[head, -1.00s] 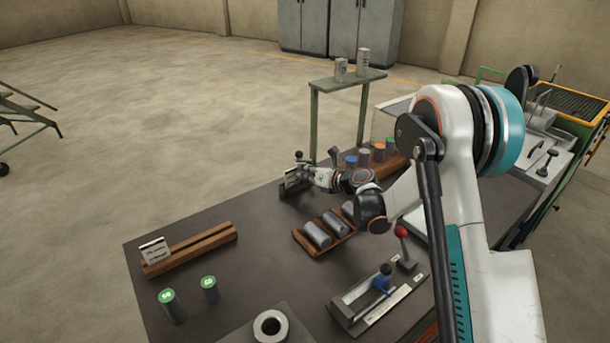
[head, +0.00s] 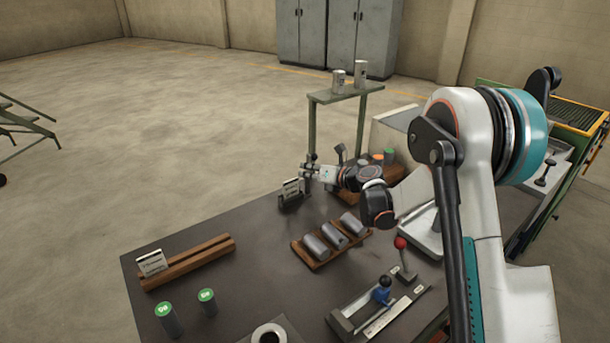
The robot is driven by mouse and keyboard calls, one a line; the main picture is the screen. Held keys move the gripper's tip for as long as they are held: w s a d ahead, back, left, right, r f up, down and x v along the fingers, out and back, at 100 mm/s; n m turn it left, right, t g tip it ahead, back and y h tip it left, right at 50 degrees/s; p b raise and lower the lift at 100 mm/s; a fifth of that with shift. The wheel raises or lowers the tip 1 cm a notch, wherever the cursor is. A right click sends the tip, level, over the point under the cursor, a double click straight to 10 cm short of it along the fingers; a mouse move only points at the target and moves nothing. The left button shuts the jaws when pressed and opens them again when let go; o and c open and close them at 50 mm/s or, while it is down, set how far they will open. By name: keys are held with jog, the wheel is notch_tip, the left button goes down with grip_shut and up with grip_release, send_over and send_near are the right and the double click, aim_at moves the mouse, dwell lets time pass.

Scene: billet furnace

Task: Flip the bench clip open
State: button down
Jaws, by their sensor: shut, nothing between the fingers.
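The bench clip (head: 291,196) is a small dark holder with a pale card, near the far left edge of the dark bench. A small dark knob (head: 312,157) shows just above my gripper; I cannot tell for sure whether it belongs to the clip's lever. My gripper (head: 306,173) is shut and empty, reaching left, just right of and above the card. At this size I cannot tell whether the fingers touch the clip. My wrist and forearm come in from the right and cover part of the bench behind.
A wooden tray (head: 352,240) with grey billets lies in front of my wrist. A grooved wooden rack (head: 205,258) with a card and green-topped cylinders (head: 166,318) are at left. A slide fixture (head: 345,325) and red-knobbed lever (head: 401,244) stand nearer. A raised shelf (head: 347,93) stands behind.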

jog(key=shift+w+d+r, duration=0.3)
jog(key=shift+d+r, duration=0.1)
jog(key=shift+d, duration=0.05)
jog(key=shift+w+d, duration=0.1)
jog(key=shift+d, duration=0.05)
dwell(0.3)
jog(key=shift+d, duration=0.1)
dwell(0.3)
